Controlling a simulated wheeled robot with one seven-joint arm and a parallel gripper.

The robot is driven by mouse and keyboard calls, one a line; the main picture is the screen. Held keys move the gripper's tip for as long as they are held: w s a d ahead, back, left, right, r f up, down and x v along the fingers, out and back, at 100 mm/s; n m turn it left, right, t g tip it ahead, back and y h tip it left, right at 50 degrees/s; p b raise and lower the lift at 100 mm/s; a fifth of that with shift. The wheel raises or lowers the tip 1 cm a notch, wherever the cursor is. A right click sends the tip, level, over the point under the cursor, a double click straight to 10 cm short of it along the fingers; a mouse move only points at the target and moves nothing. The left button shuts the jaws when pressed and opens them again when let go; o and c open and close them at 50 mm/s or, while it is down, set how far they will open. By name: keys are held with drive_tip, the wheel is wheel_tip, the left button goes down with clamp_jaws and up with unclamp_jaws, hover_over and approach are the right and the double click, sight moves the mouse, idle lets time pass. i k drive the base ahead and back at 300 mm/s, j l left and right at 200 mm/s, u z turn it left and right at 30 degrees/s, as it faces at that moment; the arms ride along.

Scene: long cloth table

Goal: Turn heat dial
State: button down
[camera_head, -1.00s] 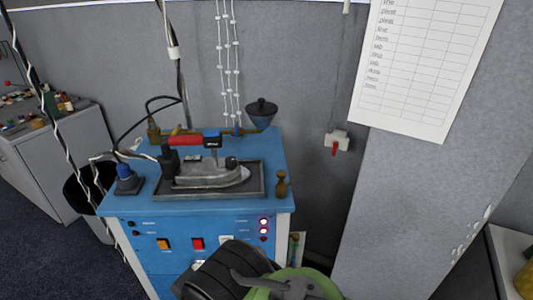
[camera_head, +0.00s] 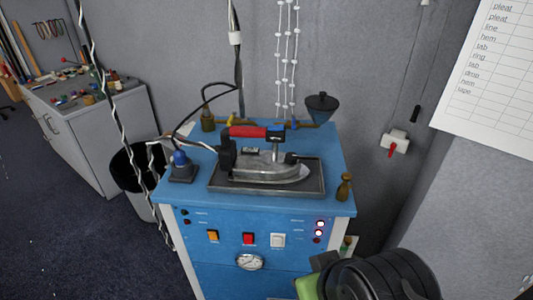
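A blue steam-iron station (camera_head: 215,275) stands in the middle of the view. A round pale dial or gauge (camera_head: 249,262) with dark marks sits low on its front panel; its markings are too small to read. An iron (camera_head: 265,170) with a red handle rests flat in a dark tray (camera_head: 235,190) on top. A small black knob (camera_head: 291,158) shows near the iron's tip. I cannot tell which of these round parts is the heat dial. Black and green parts of my arm show at the lower right, beside the station's front. My gripper's fingers are not visible.
On the panel are an orange switch (camera_head: 212,235), a red switch (camera_head: 248,238), a white switch (camera_head: 278,240) and lit red lamps (camera_head: 319,230). A brown bottle (camera_head: 344,187) stands at the top's right corner. A black bin (camera_head: 133,172) and hanging cables are at left. Carpet is clear at lower left.

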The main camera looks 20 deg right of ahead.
sight(291, 158)
drive_tip(key=k+j+u, duration=0.15)
drive_tip(key=u, duration=0.3)
drive_tip(key=k+j+u, duration=0.1)
drive_tip(key=u, duration=0.4)
drive_tip(key=j+u, duration=0.25)
drive_tip(key=u, duration=0.2)
drive_tip(key=j+u, duration=0.2)
drive_tip(key=u, duration=0.3)
drive_tip(key=j+u, duration=0.3)
drive_tip(key=u, duration=0.15)
drive_tip(key=j+u, duration=0.2)
drive_tip(key=u, duration=0.3)
drive_tip(key=j+u, duration=0.2)
drive_tip(key=u, duration=0.25)
drive_tip(key=i+j+u, duration=0.15)
drive_tip(key=u, duration=0.35)
drive_tip(key=z, duration=4.2)
